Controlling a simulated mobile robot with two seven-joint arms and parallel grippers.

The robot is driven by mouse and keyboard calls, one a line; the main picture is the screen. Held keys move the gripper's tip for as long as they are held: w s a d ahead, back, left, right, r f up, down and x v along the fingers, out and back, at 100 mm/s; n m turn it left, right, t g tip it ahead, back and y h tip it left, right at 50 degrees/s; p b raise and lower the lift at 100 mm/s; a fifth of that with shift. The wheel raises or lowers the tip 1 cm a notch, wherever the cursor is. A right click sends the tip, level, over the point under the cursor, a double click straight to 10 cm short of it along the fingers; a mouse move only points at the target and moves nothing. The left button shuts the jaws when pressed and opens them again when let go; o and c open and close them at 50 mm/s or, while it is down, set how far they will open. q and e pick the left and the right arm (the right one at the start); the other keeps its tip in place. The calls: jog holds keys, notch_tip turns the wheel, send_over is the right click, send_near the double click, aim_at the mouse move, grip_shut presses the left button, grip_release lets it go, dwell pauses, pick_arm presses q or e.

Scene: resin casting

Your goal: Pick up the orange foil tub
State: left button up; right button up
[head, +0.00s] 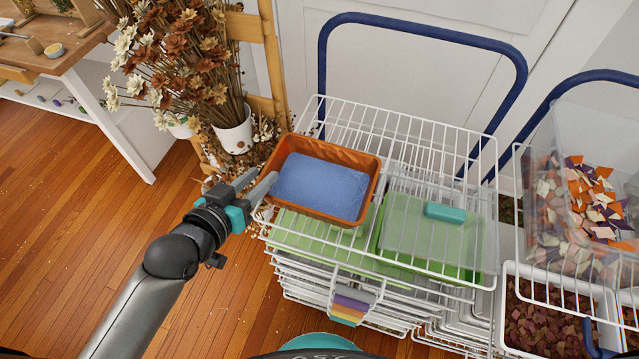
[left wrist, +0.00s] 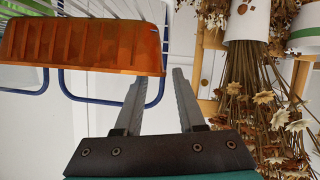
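The orange foil tub (head: 342,152) has a ribbed side and holds something blue and grainy. It sits on the left part of the white wire rack's top. In the left wrist view its orange side wall (left wrist: 80,45) fills the upper left. My left gripper (head: 266,173) is just left of the tub, level with its left wall. Its two fingers stand apart with nothing gripped, as the left wrist view also shows (left wrist: 159,76). One fingertip overlaps the tub's edge there; I cannot tell whether it touches. My right gripper is out of view.
Dried flowers in a white pot (head: 234,135) stand behind my left gripper beside a wooden frame (head: 272,60). The white wire rack (head: 410,125) has a blue handle bar (head: 425,28). A clear bin (head: 590,130) stands far right.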

aim_at(270, 166)
pick_arm(q)
jog(key=shift+f+b+x, duration=0.2)
jog(key=shift+b+x, duration=0.5)
jog(key=shift+x, duration=1.85)
jog(key=shift+a, duration=0.1)
jog(key=shift+c, duration=0.3)
jog(key=shift+s, duration=0.1)
grip_shut()
